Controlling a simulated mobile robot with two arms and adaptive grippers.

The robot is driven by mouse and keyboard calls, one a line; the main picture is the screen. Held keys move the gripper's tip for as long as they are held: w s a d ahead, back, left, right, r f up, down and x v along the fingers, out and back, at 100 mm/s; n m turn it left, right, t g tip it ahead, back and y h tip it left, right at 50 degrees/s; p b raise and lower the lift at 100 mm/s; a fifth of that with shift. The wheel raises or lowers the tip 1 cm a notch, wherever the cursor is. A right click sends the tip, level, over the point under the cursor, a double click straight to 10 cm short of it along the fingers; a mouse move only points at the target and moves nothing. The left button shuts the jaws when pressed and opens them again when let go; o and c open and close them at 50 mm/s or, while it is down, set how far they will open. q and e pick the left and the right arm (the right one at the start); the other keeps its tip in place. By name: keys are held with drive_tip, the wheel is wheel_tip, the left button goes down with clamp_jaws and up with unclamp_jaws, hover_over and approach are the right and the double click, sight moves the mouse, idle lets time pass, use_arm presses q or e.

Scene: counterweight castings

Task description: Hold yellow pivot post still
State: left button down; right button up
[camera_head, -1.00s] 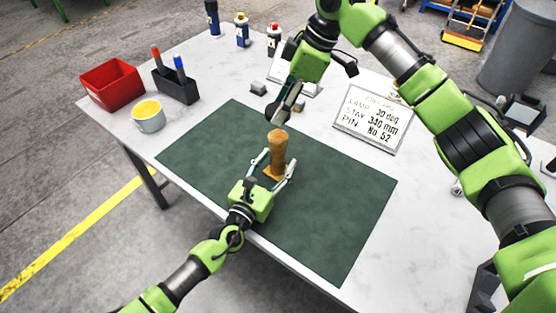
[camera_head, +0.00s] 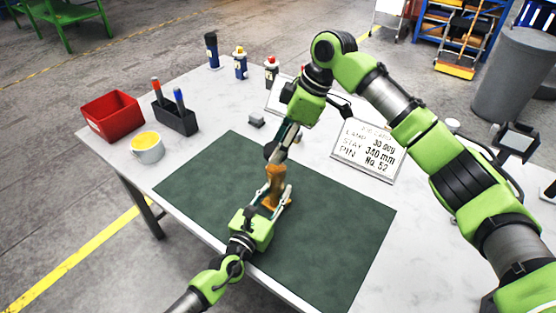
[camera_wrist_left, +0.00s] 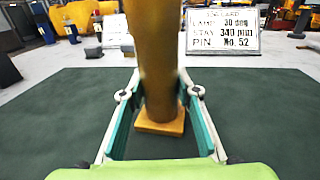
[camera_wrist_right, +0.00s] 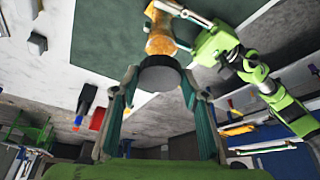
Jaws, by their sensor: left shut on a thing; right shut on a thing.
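The yellow pivot post (camera_head: 276,177) stands upright on its square foot on the green mat (camera_head: 200,190). My left gripper (camera_head: 272,196) is shut on its lower part, with one finger on each side; the left wrist view shows the post (camera_wrist_left: 155,60) between the fingers (camera_wrist_left: 160,100). My right gripper (camera_head: 278,150) points down just above the post's top. It is shut on a dark grey round piece (camera_wrist_right: 160,76), seen in the right wrist view in front of the post (camera_wrist_right: 161,38). Whether the piece touches the post's top is hidden.
A sign card (camera_head: 368,150) stands behind the mat at the right. A red bin (camera_head: 112,115), a pen holder (camera_head: 176,118) and a cup of yellow (camera_head: 147,148) stand at the left. Several bottles (camera_head: 240,65) line the back. The mat's right half is clear.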

sight(276, 168)
drive_tip(key=shift+f, duration=1.45)
drive_tip(key=shift+f, duration=0.1)
drive_tip(key=shift+f, duration=0.75)
drive_tip(key=shift+f, duration=0.55)
drive_tip(key=shift+s, duration=0.1)
